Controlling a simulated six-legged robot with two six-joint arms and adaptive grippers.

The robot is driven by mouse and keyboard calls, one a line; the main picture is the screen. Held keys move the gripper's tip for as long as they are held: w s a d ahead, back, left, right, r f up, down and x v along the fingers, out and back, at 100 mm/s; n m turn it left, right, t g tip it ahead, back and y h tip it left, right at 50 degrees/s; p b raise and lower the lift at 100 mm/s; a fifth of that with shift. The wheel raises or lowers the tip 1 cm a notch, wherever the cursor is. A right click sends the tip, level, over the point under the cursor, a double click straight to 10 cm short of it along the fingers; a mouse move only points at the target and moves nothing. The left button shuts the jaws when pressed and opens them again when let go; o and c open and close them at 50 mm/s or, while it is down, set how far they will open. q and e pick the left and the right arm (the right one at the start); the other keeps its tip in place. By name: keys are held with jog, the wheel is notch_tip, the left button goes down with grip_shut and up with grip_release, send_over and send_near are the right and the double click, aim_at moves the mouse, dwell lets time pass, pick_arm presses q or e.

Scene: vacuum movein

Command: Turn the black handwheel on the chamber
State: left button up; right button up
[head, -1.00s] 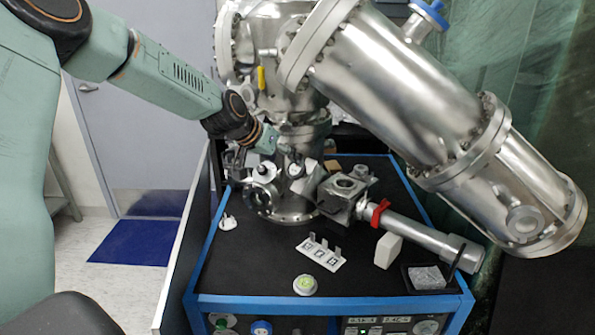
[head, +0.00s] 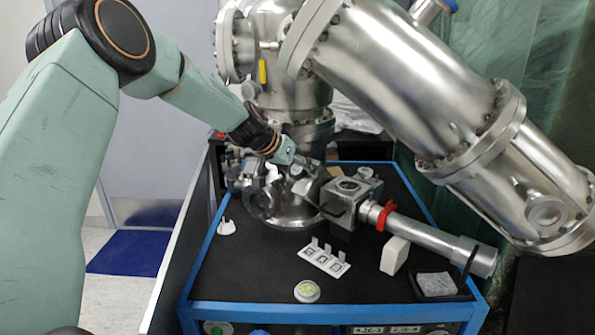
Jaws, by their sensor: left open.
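The steel chamber (head: 296,95) stands at the back of a black-topped, blue-edged bench. My left arm comes in from the left, and its open gripper (head: 303,178) is small and low in front of the chamber's lower column, left of the steel valve block (head: 350,196). I see nothing clearly held between its fingers; whether it touches the metal parts behind is unclear. No full black handwheel shows plainly. A small black part (head: 332,212) sticks out at the block's left, and a thin black part (head: 470,262) crosses the steel tube's right end. My right gripper is not in view.
A large slanted steel cylinder (head: 410,85) overhangs the bench's right side. The front left top is fairly clear.

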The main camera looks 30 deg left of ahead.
pick_arm(q)
jog(key=shift+s+d+r, duration=0.1)
jog(key=shift+s+r, duration=0.05)
jog(key=shift+r, duration=0.05)
jog(key=shift+c, duration=0.2)
jog(key=shift+d, duration=0.1)
jog(key=shift+c, duration=0.7)
jog(key=shift+w+f, duration=0.3)
jog(key=c, duration=0.4)
jog(key=shift+r, duration=0.1)
jog(key=c, duration=0.6)
